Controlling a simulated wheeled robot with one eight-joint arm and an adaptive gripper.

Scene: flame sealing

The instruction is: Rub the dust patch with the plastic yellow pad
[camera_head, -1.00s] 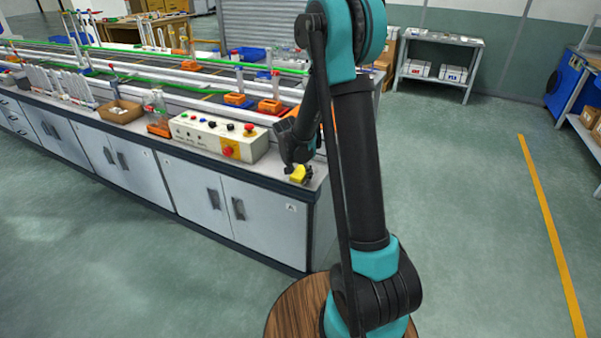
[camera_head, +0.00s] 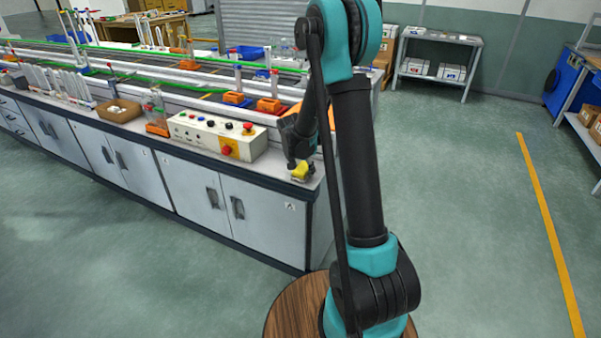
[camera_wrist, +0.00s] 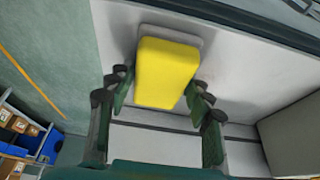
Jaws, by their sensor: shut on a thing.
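The yellow pad (camera_wrist: 167,73) is held between the fingers of my gripper (camera_wrist: 158,95) in the wrist view. In the head view the yellow pad (camera_head: 302,172) is at the near right corner of the workbench top, below my gripper (camera_head: 301,165). A grey rounded band shows past the pad's far edge in the wrist view; I cannot tell whether it is the pad's backing or part of the dust patch. The dust patch is not clearly seen. I cannot tell whether the pad touches the worktop.
A control box (camera_head: 217,134) with buttons stands on the worktop to the left of my gripper. A bottle on an orange base (camera_head: 156,112) and a brown box (camera_head: 118,110) stand farther left. The worktop (camera_wrist: 240,70) around the pad looks bare. Its edge is close.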

